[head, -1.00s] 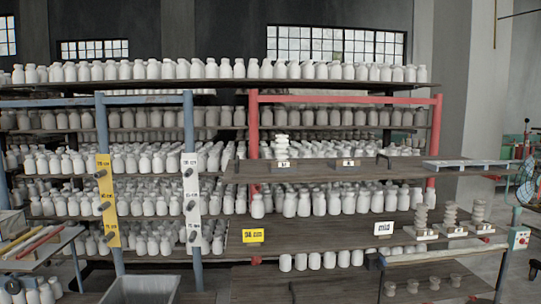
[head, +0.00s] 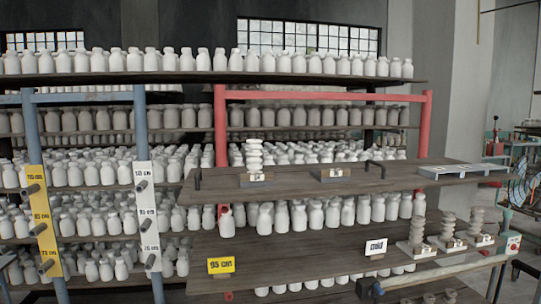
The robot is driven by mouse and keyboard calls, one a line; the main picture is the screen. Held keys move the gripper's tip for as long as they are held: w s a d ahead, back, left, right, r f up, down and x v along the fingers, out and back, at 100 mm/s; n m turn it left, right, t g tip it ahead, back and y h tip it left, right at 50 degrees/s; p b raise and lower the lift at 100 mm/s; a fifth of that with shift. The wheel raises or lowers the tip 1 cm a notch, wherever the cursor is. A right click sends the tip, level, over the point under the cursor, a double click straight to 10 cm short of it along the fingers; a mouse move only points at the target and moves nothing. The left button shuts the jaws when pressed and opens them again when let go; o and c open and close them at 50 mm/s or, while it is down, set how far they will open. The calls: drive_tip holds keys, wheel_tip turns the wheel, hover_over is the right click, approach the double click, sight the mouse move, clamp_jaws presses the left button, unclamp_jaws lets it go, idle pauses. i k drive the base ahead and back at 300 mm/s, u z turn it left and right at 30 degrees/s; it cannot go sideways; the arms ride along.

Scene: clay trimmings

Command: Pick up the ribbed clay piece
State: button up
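A white ribbed clay piece (head: 254,155) stands upright on a small labelled wooden base near the left end of the upper plank. I cannot tell from the view which one the task names. My gripper is not in view.
The upper plank (head: 400,182) also bears an empty labelled base (head: 334,175), dark handles and a pale slatted tray (head: 463,170). The lower plank (head: 290,250) carries a yellow sign (head: 221,265) and a white sign (head: 376,247). Racks of white bottles stand behind. Blue posts (head: 148,200) rise left.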

sight(255, 147)
drive_tip(key=u, duration=0.15)
drive_tip(key=i, duration=1.2)
drive_tip(key=u, duration=0.75)
